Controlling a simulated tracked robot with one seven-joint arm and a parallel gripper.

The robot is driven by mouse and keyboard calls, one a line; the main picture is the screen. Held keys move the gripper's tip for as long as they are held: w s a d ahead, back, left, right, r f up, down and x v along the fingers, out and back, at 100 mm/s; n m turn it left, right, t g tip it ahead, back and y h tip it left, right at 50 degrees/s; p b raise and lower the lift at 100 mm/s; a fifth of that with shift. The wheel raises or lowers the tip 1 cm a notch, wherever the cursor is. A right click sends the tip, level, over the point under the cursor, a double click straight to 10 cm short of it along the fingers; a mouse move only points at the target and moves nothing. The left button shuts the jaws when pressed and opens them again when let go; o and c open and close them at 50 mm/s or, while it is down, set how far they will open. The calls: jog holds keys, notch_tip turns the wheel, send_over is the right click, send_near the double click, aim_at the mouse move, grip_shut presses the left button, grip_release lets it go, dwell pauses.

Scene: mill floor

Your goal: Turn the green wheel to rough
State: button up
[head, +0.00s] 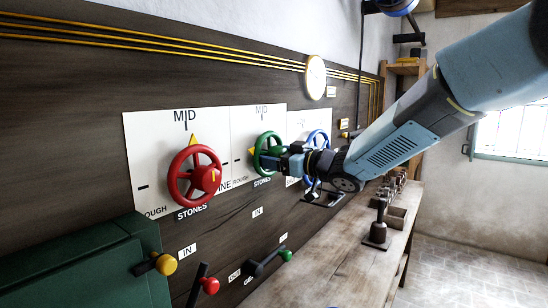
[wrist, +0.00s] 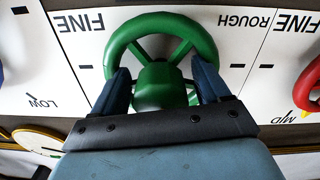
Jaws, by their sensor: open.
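The green wheel (head: 262,143) is mounted on its white panel (head: 240,122), partly hidden by my arm in the head view. A yellow pointer (head: 251,152) shows at its left side, toward the ROUGH side rather than up at MID. In the wrist view, upside down, the green wheel (wrist: 180,22) fills the top middle, with ROUGH at right and FINE at left. My gripper (wrist: 163,80) is open, its two fingers either side of the green hub and overlapping the wheel's sides. Whether they touch it I cannot tell. In the head view my gripper (head: 275,161) is at the wheel.
A red wheel (head: 194,177) is left of the green one, its pointer up at MID. A blue wheel (head: 320,138) is partly hidden behind my gripper. Levers with red (head: 209,286) and green (head: 286,255) knobs stick out below. A wooden bench (head: 335,260) runs along the wall.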

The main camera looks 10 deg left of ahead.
jog(key=shift+w+a, duration=0.1)
jog(key=shift+a, duration=0.1)
jog(key=c, duration=1)
jog(key=shift+n, duration=1.8)
jog(key=o, duration=1)
jog(key=shift+d, duration=0.15)
